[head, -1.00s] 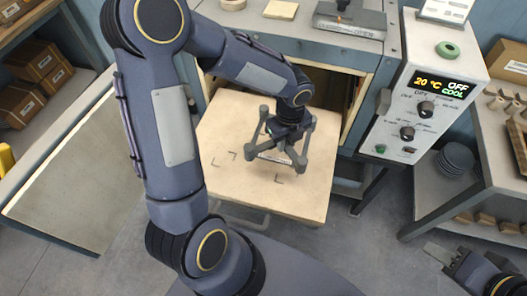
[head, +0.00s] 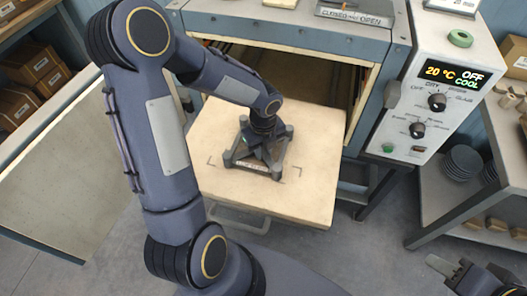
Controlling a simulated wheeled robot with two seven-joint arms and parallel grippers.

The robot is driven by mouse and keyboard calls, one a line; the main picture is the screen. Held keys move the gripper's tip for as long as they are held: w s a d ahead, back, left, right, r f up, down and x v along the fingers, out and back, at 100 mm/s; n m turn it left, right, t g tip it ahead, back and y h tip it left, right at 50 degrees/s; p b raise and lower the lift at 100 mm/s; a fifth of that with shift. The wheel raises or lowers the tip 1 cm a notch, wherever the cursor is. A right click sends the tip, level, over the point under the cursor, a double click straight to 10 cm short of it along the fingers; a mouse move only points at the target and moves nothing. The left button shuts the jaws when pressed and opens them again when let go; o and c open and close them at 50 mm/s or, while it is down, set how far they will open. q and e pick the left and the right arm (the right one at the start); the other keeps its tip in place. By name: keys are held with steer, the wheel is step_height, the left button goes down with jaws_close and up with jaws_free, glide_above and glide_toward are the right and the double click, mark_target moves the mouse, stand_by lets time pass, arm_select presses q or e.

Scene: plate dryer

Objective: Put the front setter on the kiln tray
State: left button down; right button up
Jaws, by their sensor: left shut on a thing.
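The front setter (head: 241,155) is a dark grey frame with splayed legs and a pale label on its near side. It is at the middle of the pale kiln tray (head: 310,205), which is pulled out of the kiln. Its feet look to be at the tray surface, among the dark corner marks; exact contact is hard to tell. My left gripper (head: 257,148) reaches down into the setter from above and is shut on it; its fingertips are mostly hidden. My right gripper (head: 436,275) is at the bottom right, apart from everything, with its fingers spread and empty.
The kiln (head: 290,42) stands open behind the tray. Its control panel (head: 435,105) reads 20 °C, OFF, COOL. A side table (head: 50,180) is on the left. Dark round plates (head: 462,160) are stacked on the right shelf. The tray's right side is clear.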

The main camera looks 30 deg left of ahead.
mark_target(263, 153)
arm_select(q)
steer(key=shift+r, duration=0.1)
steer(key=c, duration=1.3)
jaws_free()
steer(key=shift+o, duration=0.2)
step_height(263, 153, up, 11)
steer(key=s+d+r+n+t+h, duration=0.2)
steer(key=s+n, duration=0.6)
steer(key=n, duration=0.5)
steer(key=s+d+r+n+t+h, duration=0.1)
steer(key=s+d+r+n+t, duration=0.1)
steer(key=s+r+n, duration=0.3)
steer(key=s+n+t+p, duration=0.1)
steer(key=s+n, duration=0.3)
steer(key=n, duration=0.4)
steer(key=shift+t+h, duration=0.3)
steer(key=shift+h, duration=0.1)
steer(key=shift+r, duration=0.1)
